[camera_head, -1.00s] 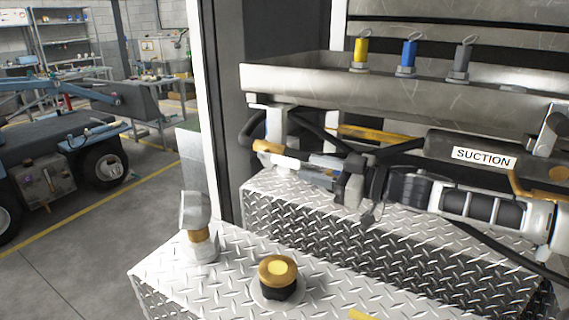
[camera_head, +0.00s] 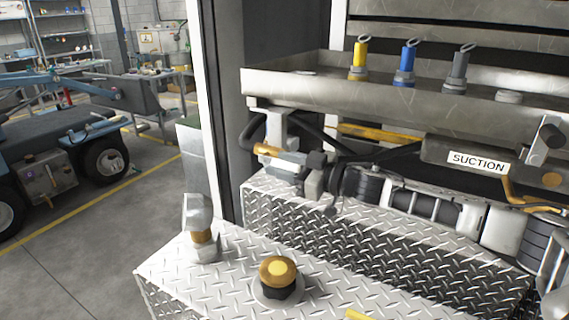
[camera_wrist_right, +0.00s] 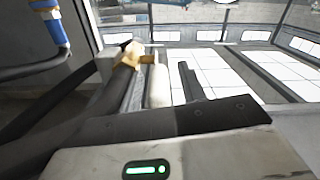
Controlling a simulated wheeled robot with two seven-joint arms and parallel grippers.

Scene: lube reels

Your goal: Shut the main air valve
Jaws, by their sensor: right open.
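The main air valve seems to be the brass-coloured fitting (camera_head: 265,149) under the left end of the metal tray; no label on it is readable. My right gripper (camera_head: 289,160) is open beside it, reaching in from the right under the tray. In the right wrist view, a brass piece (camera_wrist_right: 130,58) and a pale cylinder (camera_wrist_right: 157,82) show at my open right gripper (camera_wrist_right: 162,85). I cannot tell whether the fingers touch them. The gripper partly hides the valve area in the head view. My left gripper is not in view.
The metal tray (camera_head: 320,92) with yellow (camera_head: 359,60), blue (camera_head: 406,64) and grey (camera_head: 458,68) fittings hangs above my arm. A SUCTION label (camera_head: 478,162) is at right. Diamond-plate boxes (camera_head: 345,237) lie below, with a brass-topped knob (camera_head: 278,275). Black hoses run near the gripper.

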